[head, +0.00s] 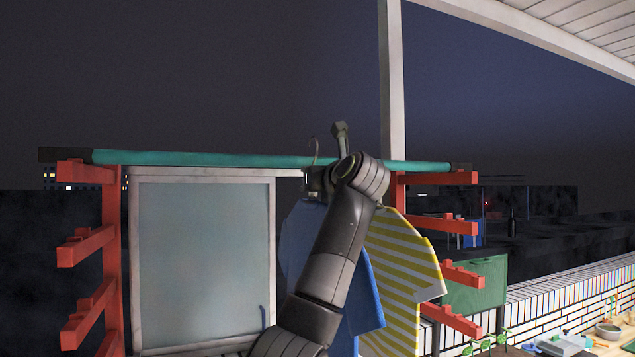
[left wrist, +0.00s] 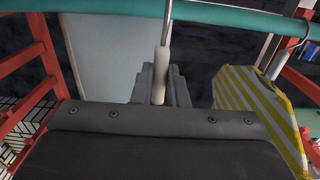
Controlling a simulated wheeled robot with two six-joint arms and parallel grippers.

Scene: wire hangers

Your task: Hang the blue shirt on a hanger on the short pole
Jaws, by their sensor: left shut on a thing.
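The teal pole (head: 220,159) runs across the red rack. My left gripper (head: 318,183) is just below the pole, shut on the neck of a hanger (left wrist: 161,75). The hanger's thin hook (head: 316,148) rises at the pole and its tip shows above it; whether it rests on the pole I cannot tell. The blue shirt (head: 298,242) hangs below my gripper, partly hidden behind my arm. A yellow-and-white striped shirt (head: 405,262) hangs just right of it; its hanger hook (left wrist: 303,35) is at the pole in the left wrist view. My right gripper is not in view.
The red rack's side posts (head: 111,250) carry stubby arms at both ends. A grey-framed glass panel (head: 205,260) stands behind the left half. The pole is bare left of the blue shirt. A low white brick wall (head: 560,295) and a green box (head: 476,285) are at right.

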